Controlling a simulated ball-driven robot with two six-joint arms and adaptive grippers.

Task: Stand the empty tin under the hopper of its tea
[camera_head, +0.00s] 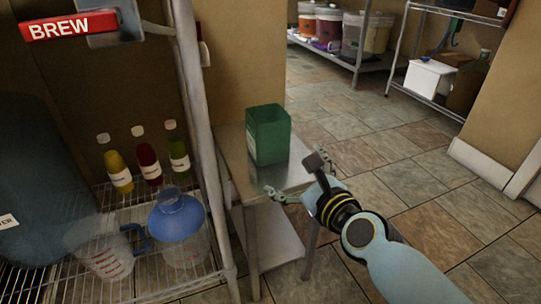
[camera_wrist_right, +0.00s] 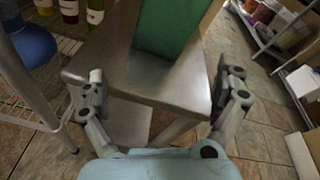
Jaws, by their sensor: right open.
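A green open-topped tin (camera_head: 268,135) stands upright on a small metal side table (camera_head: 237,160). In the right wrist view the tin (camera_wrist_right: 170,28) is straight ahead, on the table top (camera_wrist_right: 160,78). My right gripper (camera_head: 296,174) is at the table's near right edge, its fingers spread to either side of the tin and not touching it. In the right wrist view the open fingers (camera_wrist_right: 163,88) have only table between them. No hopper can be made out in either view. My left gripper is not in view.
A wire rack (camera_head: 150,280) on the left holds several sauce bottles (camera_head: 149,165), a blue funnel-like vessel (camera_head: 177,218) and a clear measuring jug (camera_head: 100,250). Its post (camera_head: 195,90) stands close to the table. A red BREW sign (camera_head: 68,26) is above. Tiled floor (camera_head: 400,150) is open at right.

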